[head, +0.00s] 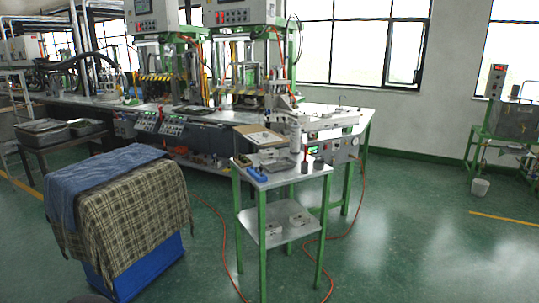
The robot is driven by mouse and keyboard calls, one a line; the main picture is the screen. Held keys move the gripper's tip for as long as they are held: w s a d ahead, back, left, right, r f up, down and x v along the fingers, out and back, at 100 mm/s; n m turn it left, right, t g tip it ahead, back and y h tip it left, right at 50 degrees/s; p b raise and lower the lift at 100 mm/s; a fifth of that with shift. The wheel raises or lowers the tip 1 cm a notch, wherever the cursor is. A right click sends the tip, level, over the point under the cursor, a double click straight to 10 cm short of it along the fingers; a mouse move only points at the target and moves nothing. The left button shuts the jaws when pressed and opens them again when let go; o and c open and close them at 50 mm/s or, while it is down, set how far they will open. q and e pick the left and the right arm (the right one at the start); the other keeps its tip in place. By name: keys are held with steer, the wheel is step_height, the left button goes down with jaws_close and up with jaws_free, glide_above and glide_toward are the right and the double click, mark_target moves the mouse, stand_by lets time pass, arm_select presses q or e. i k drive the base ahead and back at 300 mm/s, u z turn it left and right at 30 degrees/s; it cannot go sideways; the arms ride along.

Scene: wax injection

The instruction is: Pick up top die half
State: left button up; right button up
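A small green-legged stand (318,168) is in the middle of the head view, a little right of centre. A flat grey metal plate (279,164) lies on its top; it may be a die half, but it is too small to tell. Small metal blocks (297,219) lie on the lower shelf; I cannot tell whether they are die parts. Neither of my grippers is in view.
A cloth-covered blue bin (135,215) stands front left. Machines on a long bench (85,101) fill the back. An orange hose (211,210) crosses the floor. The right floor is mostly clear.

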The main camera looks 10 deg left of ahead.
mark_target(264, 153)
steer(key=u, duration=0.4)
steer(key=i, duration=0.15)
steer(key=z, duration=1.95)
steer(key=i, duration=4.35)
steer(key=u, duration=2.1)
